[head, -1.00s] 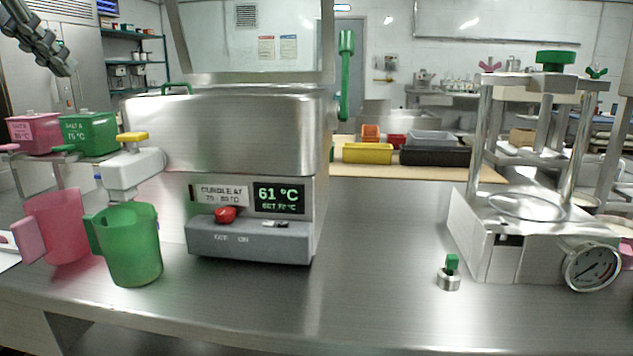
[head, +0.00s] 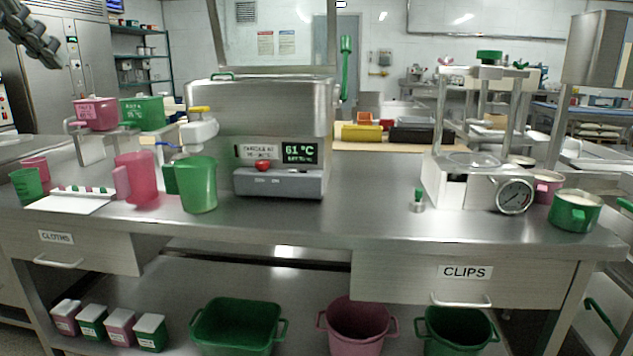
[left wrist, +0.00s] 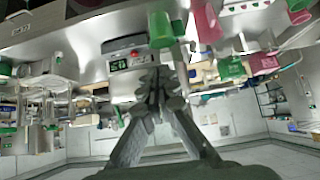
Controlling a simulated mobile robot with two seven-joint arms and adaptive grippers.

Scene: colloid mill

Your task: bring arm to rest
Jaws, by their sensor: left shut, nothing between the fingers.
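My left gripper (head: 33,40) shows at the top left corner of the head view, raised in the air, well above and left of the bench. It also shows in the left wrist view (left wrist: 156,82), which is upside down; its fingers are together and hold nothing. My right gripper is in neither view. The steel heated vat (head: 258,125) with a 61 °C display stands on the bench. A green jug (head: 198,186) and a pink jug (head: 137,180) stand at its left.
The steel bench (head: 330,215) has a clear stretch right of the vat. A press with a dial gauge (head: 514,196) and a green pot (head: 574,211) stand at its right. Drawers labelled CLOTHS (head: 80,248) and CLIPS (head: 460,283) are shut. Green and pink buckets (head: 358,325) stand below.

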